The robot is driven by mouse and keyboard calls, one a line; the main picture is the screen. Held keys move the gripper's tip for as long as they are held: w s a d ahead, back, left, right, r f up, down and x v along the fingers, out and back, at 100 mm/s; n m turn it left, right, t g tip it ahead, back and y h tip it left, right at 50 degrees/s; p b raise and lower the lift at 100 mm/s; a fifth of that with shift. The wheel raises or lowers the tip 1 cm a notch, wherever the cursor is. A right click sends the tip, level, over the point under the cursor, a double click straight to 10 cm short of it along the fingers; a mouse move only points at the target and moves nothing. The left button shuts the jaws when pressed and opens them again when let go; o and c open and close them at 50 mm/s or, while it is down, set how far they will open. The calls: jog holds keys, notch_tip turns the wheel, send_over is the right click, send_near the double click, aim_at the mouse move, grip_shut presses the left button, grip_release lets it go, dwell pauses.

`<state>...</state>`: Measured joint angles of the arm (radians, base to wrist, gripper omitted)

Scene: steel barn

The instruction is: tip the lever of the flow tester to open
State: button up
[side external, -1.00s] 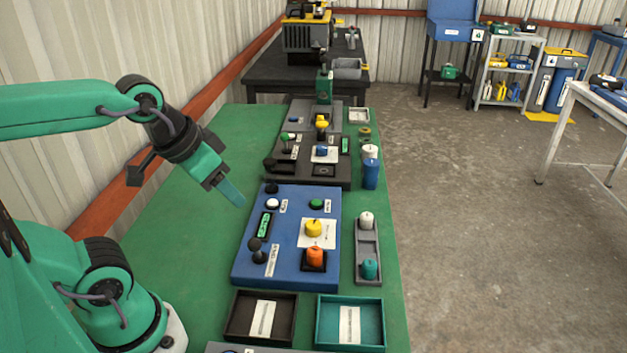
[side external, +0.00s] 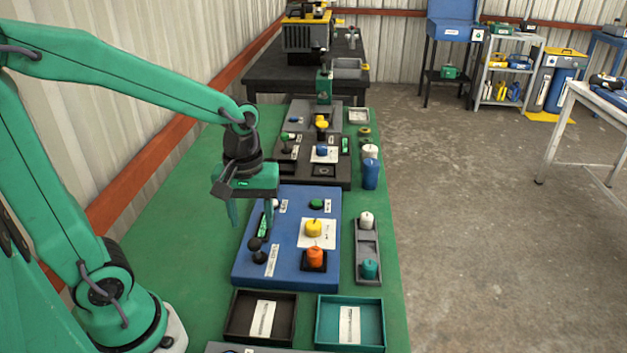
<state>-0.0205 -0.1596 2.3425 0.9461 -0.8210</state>
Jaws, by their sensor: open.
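A blue tester panel (side external: 328,270) lies on the green bench, and its label is too small to read. A short lever with a black ball knob (side external: 254,244) stands at its left side, beside a white label strip. An orange knob (side external: 315,257) on a black square, a yellow knob (side external: 314,228) on a white plate and a green button (side external: 316,204) sit to the right. My gripper (side external: 251,217) points down, open and empty, over the panel's left edge. Its fingers appear behind the lever and apart from it. They partly cover the display and hide part of the white button.
A dark tray (side external: 232,318) and a teal tray (side external: 320,327) lie in front. A grey holder (side external: 369,242) with a white and a teal piece stands right. A black panel (side external: 338,180) lies behind, with a blue cylinder (side external: 371,175) beside it. The bench left of the blue panel is clear.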

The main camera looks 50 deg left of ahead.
aim_at(256, 249)
jog(key=shift+w+f+n+g, duration=0.15)
jog(key=shift+f+n+g, duration=0.2)
jog(key=shift+f+n, duration=0.3)
jog(key=shift+w+f+n+g, duration=0.15)
jog(key=shift+f+n+g, duration=0.2)
jog(key=shift+f+n, duration=0.3)
jog(key=shift+f, duration=0.1)
jog(key=shift+s+a+f, duration=0.1)
jog(key=shift+s+f, duration=0.05)
jog(key=shift+f, duration=1.15)
jog(key=shift+s+a+f, duration=0.1)
jog(key=shift+f, duration=1.15)
jog(key=shift+s+a+f, duration=0.1)
jog(key=shift+s+f, duration=0.05)
jog(key=shift+f, duration=1.15)
grip_shut()
